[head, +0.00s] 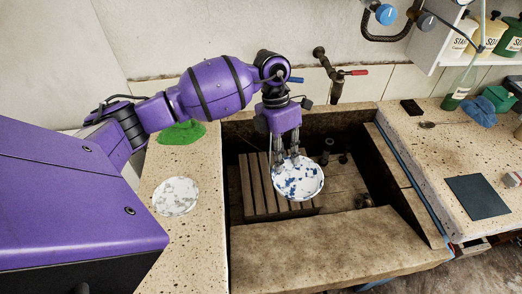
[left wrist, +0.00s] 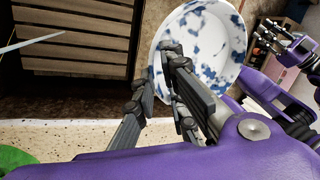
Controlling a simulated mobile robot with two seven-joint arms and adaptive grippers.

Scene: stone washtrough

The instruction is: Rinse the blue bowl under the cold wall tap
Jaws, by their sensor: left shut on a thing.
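The blue bowl (head: 298,181), white with blue blotches, hangs tilted over the stone trough (head: 330,232). My left gripper (head: 287,158) is shut on its rim; the left wrist view shows the fingers at the bowl's (left wrist: 212,40) edge. The wall tap (head: 336,88) is a dark pipe behind the trough, with a red lever (head: 353,72) on the right and a blue lever (head: 294,80) partly behind my wrist. The bowl is in front of the tap and lower. No water stream shows. My right gripper (left wrist: 264,36) appears at the right of the left wrist view; its jaw opening is unclear.
A slatted wooden rack (head: 262,190) sits in the trough. A speckled white dish (head: 176,196) and green cloth (head: 182,132) lie on the left counter. Bottles (head: 488,38) stand on the right shelf. A pipe with a blue knob (head: 386,14) is above right.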

